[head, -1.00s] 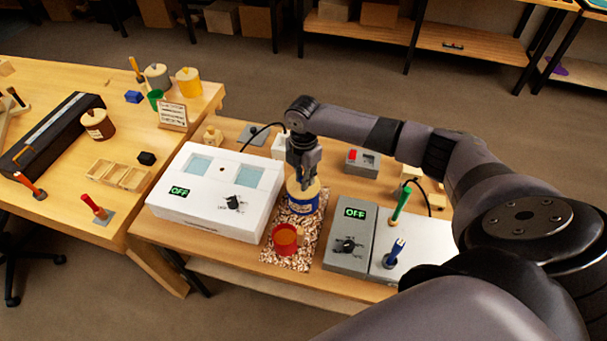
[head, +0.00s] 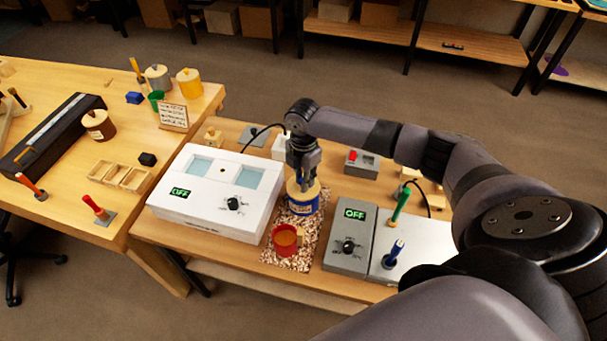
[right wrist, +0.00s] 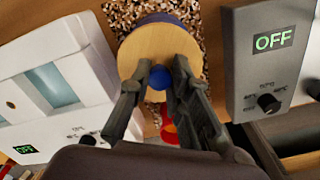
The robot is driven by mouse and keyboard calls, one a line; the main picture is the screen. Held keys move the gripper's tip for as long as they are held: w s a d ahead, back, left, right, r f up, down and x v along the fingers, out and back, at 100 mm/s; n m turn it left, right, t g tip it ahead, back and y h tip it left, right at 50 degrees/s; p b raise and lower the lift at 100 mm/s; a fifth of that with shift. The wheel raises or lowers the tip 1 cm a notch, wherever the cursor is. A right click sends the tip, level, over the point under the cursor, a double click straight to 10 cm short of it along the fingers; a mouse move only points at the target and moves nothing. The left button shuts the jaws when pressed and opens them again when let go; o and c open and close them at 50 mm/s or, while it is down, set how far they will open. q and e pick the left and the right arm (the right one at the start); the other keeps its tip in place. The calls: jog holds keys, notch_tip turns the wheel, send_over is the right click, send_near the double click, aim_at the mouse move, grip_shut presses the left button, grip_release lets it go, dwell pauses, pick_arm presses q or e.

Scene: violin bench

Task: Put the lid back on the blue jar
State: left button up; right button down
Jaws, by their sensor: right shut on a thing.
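The blue jar (head: 302,207) stands on the speckled mat on the near bench, between the white two-window box and the grey box. The pale wooden lid (right wrist: 150,44) has a round blue knob (right wrist: 160,77) and lies over the jar's mouth; whether it is fully seated I cannot tell. The jar's blue side (right wrist: 160,18) shows just past the lid's edge in the right wrist view. My right gripper (head: 303,178) points down over the jar, its fingers shut on the lid's knob. My left gripper is out of view.
A red cup (head: 287,240) stands just in front of the jar on the mat (head: 271,256). The white box (head: 215,190) is close on the left, the grey box (head: 350,238) on the right. Green and blue handled tools stand further right.

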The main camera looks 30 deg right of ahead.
jog(key=c, duration=1.4)
grip_release()
jog(key=shift+o, duration=0.4)
jog(key=o, duration=0.4)
jog(key=shift+r+p, duration=3.5)
jog(key=shift+p, duration=0.1)
